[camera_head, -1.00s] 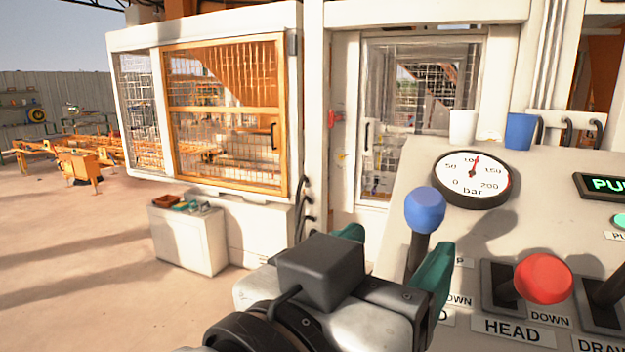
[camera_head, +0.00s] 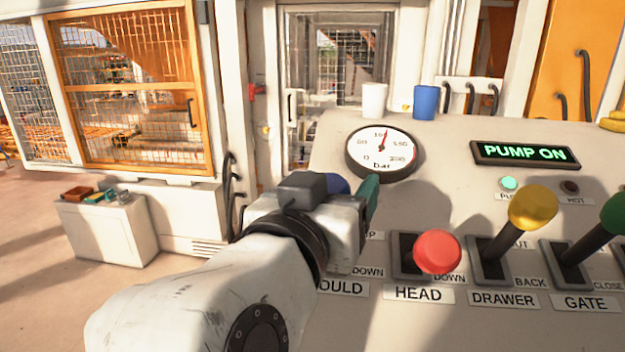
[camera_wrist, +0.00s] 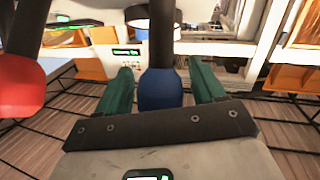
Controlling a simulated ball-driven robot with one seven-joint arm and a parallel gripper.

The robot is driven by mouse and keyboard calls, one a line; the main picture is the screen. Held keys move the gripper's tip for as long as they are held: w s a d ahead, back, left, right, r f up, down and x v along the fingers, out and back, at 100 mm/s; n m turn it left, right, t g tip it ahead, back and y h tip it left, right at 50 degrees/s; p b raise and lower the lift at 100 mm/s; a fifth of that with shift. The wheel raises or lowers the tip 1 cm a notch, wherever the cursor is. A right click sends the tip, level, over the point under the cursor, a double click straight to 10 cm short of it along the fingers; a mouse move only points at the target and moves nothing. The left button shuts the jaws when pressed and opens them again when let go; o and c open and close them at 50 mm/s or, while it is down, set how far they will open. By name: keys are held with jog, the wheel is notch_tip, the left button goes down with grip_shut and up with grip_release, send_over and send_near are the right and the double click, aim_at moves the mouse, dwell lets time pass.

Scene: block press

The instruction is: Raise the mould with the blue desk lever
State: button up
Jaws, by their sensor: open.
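In the wrist view the blue knob (camera_wrist: 160,90) sits between the two green fingers of my gripper (camera_wrist: 161,84). The fingers are open, one on each side of the knob. A gap shows on both sides, so it is not clasped. The mould label (camera_head: 341,288) is partly covered by my arm. The mould itself cannot be made out.
The red head lever (camera_head: 437,252) stands close right of my gripper, then the yellow drawer lever (camera_head: 532,208) and green gate lever (camera_head: 614,214). Behind are the gauge (camera_head: 383,150), reading near 100 bar, a white cup (camera_head: 374,100) and a blue cup (camera_head: 425,102). The display (camera_head: 525,153) reads PUMP ON.

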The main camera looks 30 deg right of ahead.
jog(key=shift+d, duration=0.1)
jog(key=shift+c, duration=0.4)
grip_shut()
